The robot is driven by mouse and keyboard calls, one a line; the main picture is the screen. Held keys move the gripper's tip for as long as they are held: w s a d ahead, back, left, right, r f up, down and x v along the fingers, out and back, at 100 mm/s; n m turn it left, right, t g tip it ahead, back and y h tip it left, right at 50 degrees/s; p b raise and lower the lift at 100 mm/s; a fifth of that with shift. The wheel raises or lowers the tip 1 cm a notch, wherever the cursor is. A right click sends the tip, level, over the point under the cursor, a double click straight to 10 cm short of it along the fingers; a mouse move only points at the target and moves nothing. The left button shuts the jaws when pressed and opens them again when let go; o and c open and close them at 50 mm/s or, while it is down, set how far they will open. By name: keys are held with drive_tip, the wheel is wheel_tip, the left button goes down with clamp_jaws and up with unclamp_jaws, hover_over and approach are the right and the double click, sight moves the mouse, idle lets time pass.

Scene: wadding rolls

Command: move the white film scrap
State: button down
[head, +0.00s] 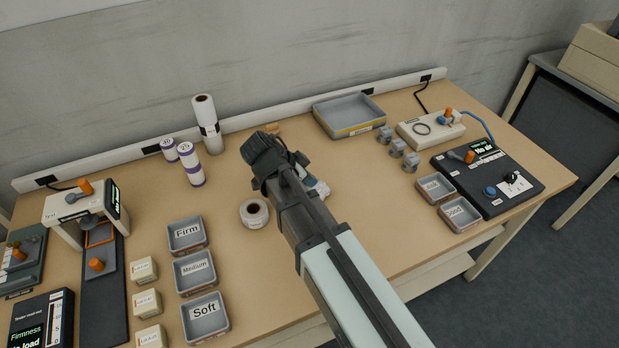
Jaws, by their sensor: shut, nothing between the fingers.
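A crumpled whitish-blue piece (318,187) lies on the table just right of my forearm, which partly covers it. It may be the white film scrap, but too little shows to be sure. My gripper (268,160) is above the middle of the table, left of and beyond that piece. It is shut and holds nothing. Its fingertips are hard to make out, and the arm hides the table beneath it.
A white roll (254,213) lies left of my arm. Bins marked Firm (186,249), Medium (195,285) and Soft (205,334) stand at the left. A tall white roll (207,126) and a grey tray (348,130) stand at the back. Bare table lies right of my arm.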

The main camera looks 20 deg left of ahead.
drive_tip(key=shift+s+a+f, duration=0.25)
drive_tip(key=shift+s+a, duration=0.1)
drive_tip(key=shift+s, duration=0.15)
drive_tip(key=shift+s+a+f, duration=0.2)
drive_tip(key=shift+s+a, duration=0.1)
drive_tip(key=shift+s, duration=0.2)
drive_tip(key=shift+r, duration=0.1)
drive_tip(key=shift+w+a+r, duration=0.1)
drive_tip(key=shift+r, duration=0.55)
drive_tip(key=s+a, duration=0.2)
drive_tip(key=s, duration=0.1)
drive_tip(key=s+a, duration=0.5)
drive_tip(key=s, duration=0.1)
drive_tip(key=shift+s+a+r, duration=0.1)
drive_tip(key=shift+s+a, duration=0.05)
drive_tip(key=shift+a, duration=0.1)
